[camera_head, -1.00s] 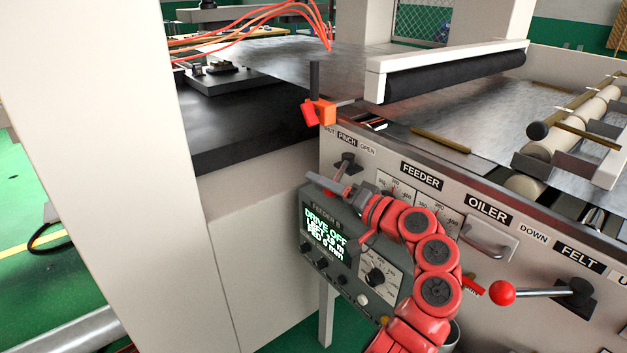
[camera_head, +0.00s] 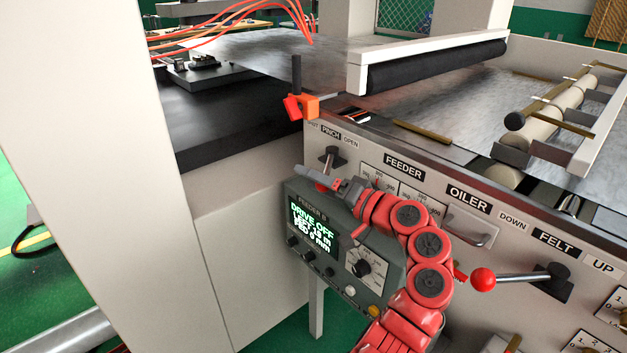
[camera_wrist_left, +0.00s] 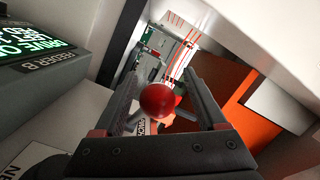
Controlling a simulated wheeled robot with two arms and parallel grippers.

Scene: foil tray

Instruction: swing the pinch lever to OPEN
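The pinch lever (camera_head: 331,160) is on the machine's front panel, below the SHUT, PINCH and OPEN labels (camera_head: 331,135). Its arm slopes down and left from its dark mount, toward the SHUT side. A bit of its red knob shows behind my left gripper (camera_head: 308,174). In the left wrist view the round red knob (camera_wrist_left: 158,101) sits between the two dark fingers of my left gripper (camera_wrist_left: 167,68), which stand apart on either side of it. I cannot tell whether either finger touches it. My right gripper is not in view.
A grey feeder control box (camera_head: 345,245) stands just below my left gripper, reading DRIVE OFF. An orange clamp (camera_head: 302,106) sits on the panel's top corner. The felt lever's red knob (camera_head: 483,279) is to the right. A pale pillar (camera_head: 95,150) fills the left side.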

